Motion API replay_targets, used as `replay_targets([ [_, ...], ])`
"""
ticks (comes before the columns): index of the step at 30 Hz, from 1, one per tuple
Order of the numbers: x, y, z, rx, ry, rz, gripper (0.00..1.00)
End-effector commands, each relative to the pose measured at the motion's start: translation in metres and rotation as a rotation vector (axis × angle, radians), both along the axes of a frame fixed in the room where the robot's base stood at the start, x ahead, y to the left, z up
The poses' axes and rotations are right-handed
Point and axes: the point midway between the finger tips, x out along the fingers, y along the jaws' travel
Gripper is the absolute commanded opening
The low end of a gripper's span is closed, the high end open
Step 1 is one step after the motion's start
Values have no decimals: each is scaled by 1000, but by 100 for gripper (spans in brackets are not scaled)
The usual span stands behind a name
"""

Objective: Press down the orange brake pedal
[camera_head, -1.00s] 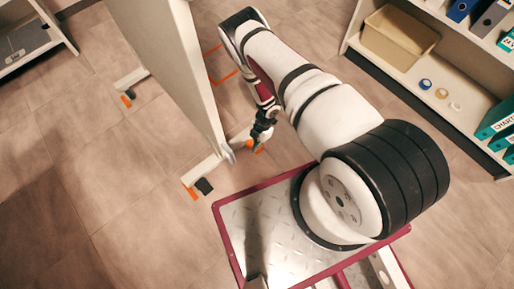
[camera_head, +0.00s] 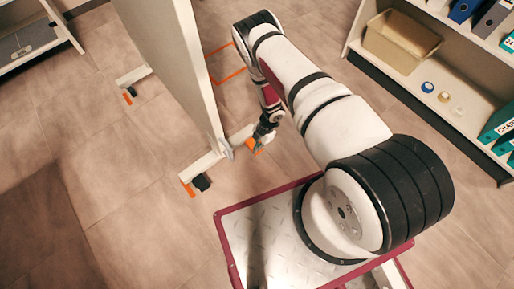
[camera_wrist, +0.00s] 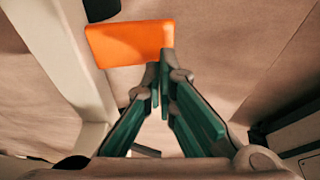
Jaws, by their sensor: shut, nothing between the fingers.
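An orange brake pedal (camera_wrist: 125,43) lies in front of my fingers in the wrist view, beside a pale foot bar. In the head view the pedal (camera_head: 250,146) is a small orange patch at the right end of the foot of a white upright panel (camera_head: 172,62), partly hidden by my gripper. My gripper (camera_wrist: 161,72) is shut and empty, its green-sided fingers together. Its tips overlap the pedal's right edge in the wrist view; I cannot tell whether they touch it. In the head view my gripper (camera_head: 259,141) points down at the pedal.
More orange pedals sit by black casters at the panel's left feet, one near (camera_head: 187,190) and one farther back (camera_head: 127,97). A shelf unit (camera_head: 394,84) with a beige bin (camera_head: 400,40) stands at right.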

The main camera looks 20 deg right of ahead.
Motion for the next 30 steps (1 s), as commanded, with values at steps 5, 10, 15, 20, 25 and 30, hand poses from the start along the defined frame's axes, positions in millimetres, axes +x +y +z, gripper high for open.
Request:
replay_targets([
  [5, 0, 0, 2, 0, 0, 0, 0],
  [10, 0, 0, 9, 0, 0, 0, 0],
  [15, 1, 0, 16, 0, -1, 0, 0],
  [20, 0, 0, 17, 0, 0, 0, 0],
  [25, 0, 0, 17, 0, 0, 0, 0],
  [30, -1, 3, 23, 1, 0, 0, 0],
])
